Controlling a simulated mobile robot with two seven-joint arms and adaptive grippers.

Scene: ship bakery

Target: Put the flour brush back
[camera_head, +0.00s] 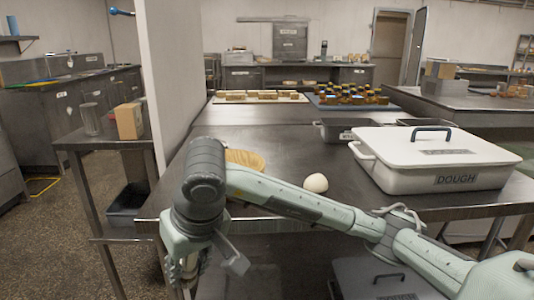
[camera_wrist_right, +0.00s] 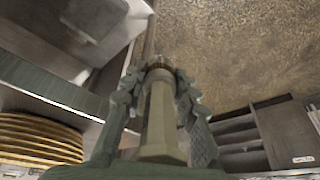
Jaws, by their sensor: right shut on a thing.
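My right gripper (camera_head: 186,268) hangs low at the front left corner of the steel worktable, pointing down beside its edge. In the right wrist view, the gripper (camera_wrist_right: 156,92) is shut on a pale, faceted handle (camera_wrist_right: 160,125), which I take to be the flour brush. A darker brownish part shows at the handle's far end, and bristles cannot be made out. In the head view the held thing is hidden by the wrist and gripper. My left gripper is not in view.
The steel worktable (camera_head: 285,165) bears a golden basket (camera_head: 246,158), a white dough ball (camera_head: 316,183) and a white DOUGH box (camera_head: 440,160). A side stand (camera_head: 105,141) holds a jar and carton at left. Stacked golden rounds (camera_wrist_right: 35,140) show in the wrist view. Open floor lies left.

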